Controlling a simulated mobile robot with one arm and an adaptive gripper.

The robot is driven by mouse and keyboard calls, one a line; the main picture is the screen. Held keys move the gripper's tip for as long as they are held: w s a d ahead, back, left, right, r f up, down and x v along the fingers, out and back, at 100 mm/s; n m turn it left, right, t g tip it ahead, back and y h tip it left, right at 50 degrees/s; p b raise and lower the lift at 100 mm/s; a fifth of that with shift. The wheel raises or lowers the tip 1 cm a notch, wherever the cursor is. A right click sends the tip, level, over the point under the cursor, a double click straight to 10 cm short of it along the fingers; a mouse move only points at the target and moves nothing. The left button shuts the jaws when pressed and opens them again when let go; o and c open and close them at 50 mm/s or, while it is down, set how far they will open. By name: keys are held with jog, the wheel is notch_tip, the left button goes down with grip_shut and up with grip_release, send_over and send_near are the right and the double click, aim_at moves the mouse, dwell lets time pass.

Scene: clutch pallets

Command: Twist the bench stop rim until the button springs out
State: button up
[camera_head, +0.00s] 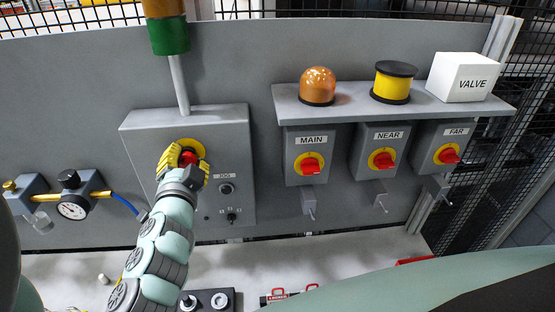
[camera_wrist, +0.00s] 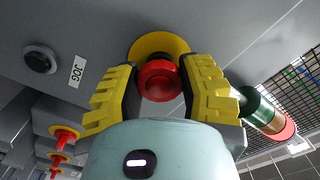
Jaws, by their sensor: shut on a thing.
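The stop button is a red mushroom head (camera_wrist: 159,80) on a yellow round plate (camera_wrist: 160,45), fixed to a grey control box. In the head view the red button (camera_head: 189,157) is partly covered by my gripper (camera_head: 187,160). In the wrist view my gripper (camera_wrist: 161,88) has its yellow ribbed fingers on either side of the button, shut on its rim. Part of the rim is hidden by the fingers and palm. Whether the button is in or out cannot be told.
On the box are a JOG button (camera_head: 225,189) and a small switch (camera_head: 232,215). To the right are red rotary switches MAIN (camera_head: 310,166), NEAR (camera_head: 383,159) and FAR (camera_head: 448,155) below a shelf (camera_head: 400,108). A gauge (camera_head: 73,206) with blue hose is at left.

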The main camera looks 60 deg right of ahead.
dwell(0.4)
jog(key=o, duration=1.2)
jog(key=shift+o, duration=0.2)
jog(key=v, duration=1.2)
jog(key=shift+d, duration=0.1)
